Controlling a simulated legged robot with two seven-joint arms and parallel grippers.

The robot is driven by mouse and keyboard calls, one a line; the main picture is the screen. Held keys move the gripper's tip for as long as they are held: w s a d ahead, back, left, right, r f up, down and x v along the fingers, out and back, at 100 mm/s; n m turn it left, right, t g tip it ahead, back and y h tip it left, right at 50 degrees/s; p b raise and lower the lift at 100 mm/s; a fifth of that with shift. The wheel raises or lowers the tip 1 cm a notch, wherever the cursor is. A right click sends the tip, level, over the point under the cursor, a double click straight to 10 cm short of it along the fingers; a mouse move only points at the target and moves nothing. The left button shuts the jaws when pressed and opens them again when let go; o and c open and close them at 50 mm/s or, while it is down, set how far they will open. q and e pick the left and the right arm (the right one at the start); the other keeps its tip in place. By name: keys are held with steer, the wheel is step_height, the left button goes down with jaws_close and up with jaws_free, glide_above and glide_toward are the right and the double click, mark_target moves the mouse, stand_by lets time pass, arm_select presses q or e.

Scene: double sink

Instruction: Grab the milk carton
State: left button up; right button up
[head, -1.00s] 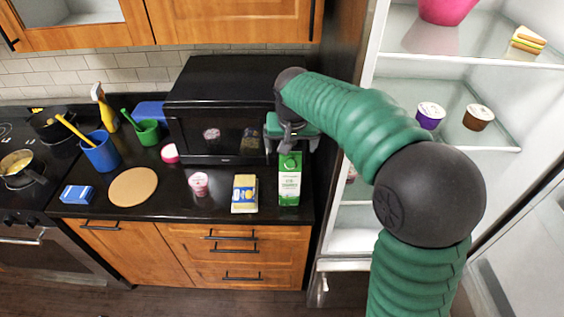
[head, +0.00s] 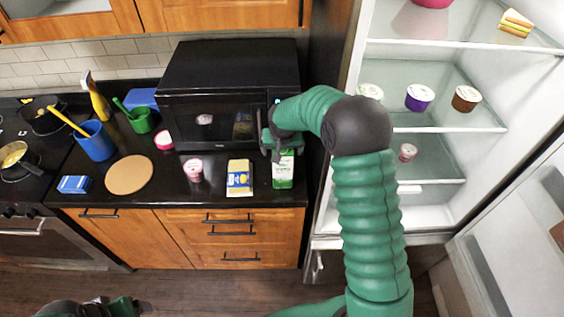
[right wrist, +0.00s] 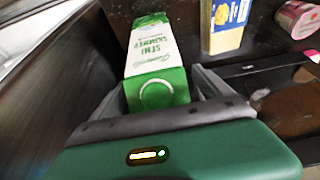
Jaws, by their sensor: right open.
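The milk carton (head: 283,172) is green and white and stands on the black counter at its right end, in front of the microwave. In the right wrist view the carton (right wrist: 152,60) lies between the two fingers, its green end with a round cap mark close to the palm. My right gripper (head: 277,152) is at the carton's top in the head view. It is open, and its fingers (right wrist: 165,90) sit on either side of the carton. I cannot tell if they touch it. My left gripper (head: 92,308) shows only partly at the bottom edge.
A yellow and white package (head: 239,177) and a pink cup (head: 193,170) stand left of the carton. The black microwave (head: 225,80) is behind. The open fridge (head: 425,150) with cups on its shelves is at the right.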

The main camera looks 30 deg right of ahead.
steer(key=shift+d, duration=0.15)
steer(key=c, duration=0.6)
jaws_close()
steer(key=shift+r, duration=0.1)
